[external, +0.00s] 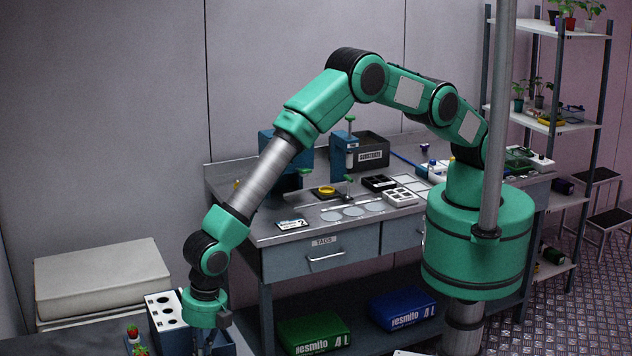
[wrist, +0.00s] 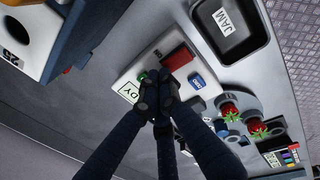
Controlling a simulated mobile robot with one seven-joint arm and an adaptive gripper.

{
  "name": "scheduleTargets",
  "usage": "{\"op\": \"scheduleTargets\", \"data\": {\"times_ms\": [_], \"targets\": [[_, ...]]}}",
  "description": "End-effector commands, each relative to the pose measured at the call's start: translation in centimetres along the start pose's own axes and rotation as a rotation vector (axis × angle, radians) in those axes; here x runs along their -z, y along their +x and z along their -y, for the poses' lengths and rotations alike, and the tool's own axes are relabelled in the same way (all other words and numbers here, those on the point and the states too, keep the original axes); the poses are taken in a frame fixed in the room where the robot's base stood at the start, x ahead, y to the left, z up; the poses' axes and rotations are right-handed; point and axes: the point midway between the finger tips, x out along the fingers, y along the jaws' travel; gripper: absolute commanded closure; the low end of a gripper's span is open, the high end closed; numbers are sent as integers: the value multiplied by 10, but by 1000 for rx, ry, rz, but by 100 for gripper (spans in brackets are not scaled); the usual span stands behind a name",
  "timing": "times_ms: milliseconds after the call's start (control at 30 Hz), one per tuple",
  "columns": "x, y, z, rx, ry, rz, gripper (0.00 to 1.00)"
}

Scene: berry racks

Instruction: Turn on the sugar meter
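In the wrist view a white box (wrist: 157,60), which looks like the sugar meter, lies on the bench. It has a dark red block or window (wrist: 178,57), a blue part (wrist: 197,80), a small green button (wrist: 146,77) and a label (wrist: 129,92) on which "DY" can be read. My gripper (wrist: 158,94) appears shut and empty, its dark fingertips together over the near edge of the box, just beside the green button. Whether they touch it I cannot tell. They hide part of the box. In the external view my gripper is low at the left, and the meter cannot be made out.
Strawberries in round holders (wrist: 231,114) stand right of the box. A black tray labelled JAM (wrist: 247,47) is beyond it. A steel bench with drawers (external: 258,238) is behind, to the right.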

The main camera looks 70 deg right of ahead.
Motion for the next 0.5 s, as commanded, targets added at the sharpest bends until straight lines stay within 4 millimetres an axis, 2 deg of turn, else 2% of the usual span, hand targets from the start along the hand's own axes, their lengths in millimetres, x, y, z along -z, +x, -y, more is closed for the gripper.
{"op": "scheduleTargets", "data": {"times_ms": [33,500], "targets": [[-3,13,12,20,0,5,100],[-3,8,28,28,0,6,100]]}}
